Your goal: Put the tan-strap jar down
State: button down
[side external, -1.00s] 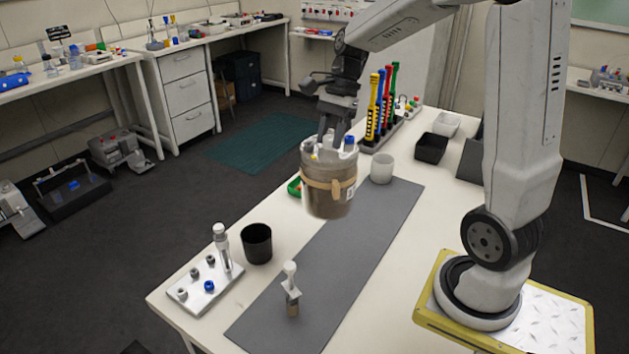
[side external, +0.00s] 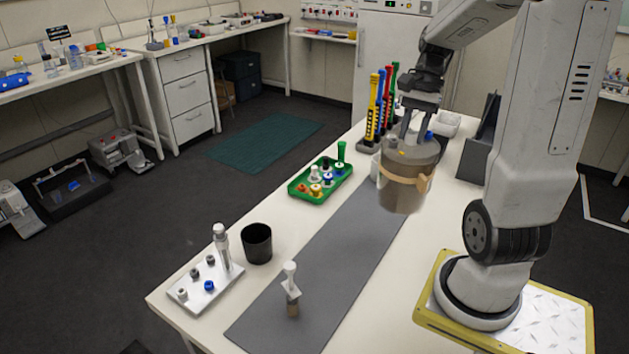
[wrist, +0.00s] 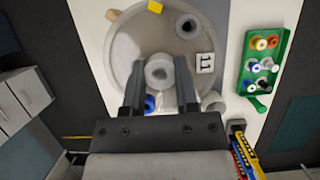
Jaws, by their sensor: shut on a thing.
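The tan-strap jar (side external: 405,178) is a grey-brown vessel with a tan band around it and ports on its lid. It hangs upright in the air over the right edge of the grey mat (side external: 330,255). My gripper (side external: 412,135) is above the lid, shut on the jar's central port. In the wrist view the jar lid (wrist: 130,50) fills the upper middle, and my gripper (wrist: 160,85) has a finger on each side of the round central port. A blue cap, a yellow piece and a grey port also show on the lid. The jar's underside is hidden.
A green tray (side external: 320,182) of capped parts stands left of the jar. A white cup is mostly hidden behind the jar. A black cup (side external: 257,243), a metal plate with fittings (side external: 205,288) and a small white-topped tool (side external: 290,285) stand nearer. Coloured tools (side external: 380,105) stand behind.

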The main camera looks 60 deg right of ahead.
jog(key=shift+s+d+r, duration=0.1)
jog(key=shift+s+d, duration=0.1)
jog(key=shift+s, duration=0.35)
jog(key=shift+s+d, duration=0.15)
jog(key=shift+s, duration=0.35)
jog(key=shift+w, duration=0.1)
jog(key=shift+w+d+f, duration=0.4)
jog(key=shift+w+d, duration=0.15)
jog(key=shift+w, duration=0.1)
jog(key=w+d+f, duration=0.7)
jog(key=w+f, duration=0.1)
jog(key=w, duration=0.1)
jog(key=shift+w+f, duration=0.2)
jog(key=shift+f, duration=0.15)
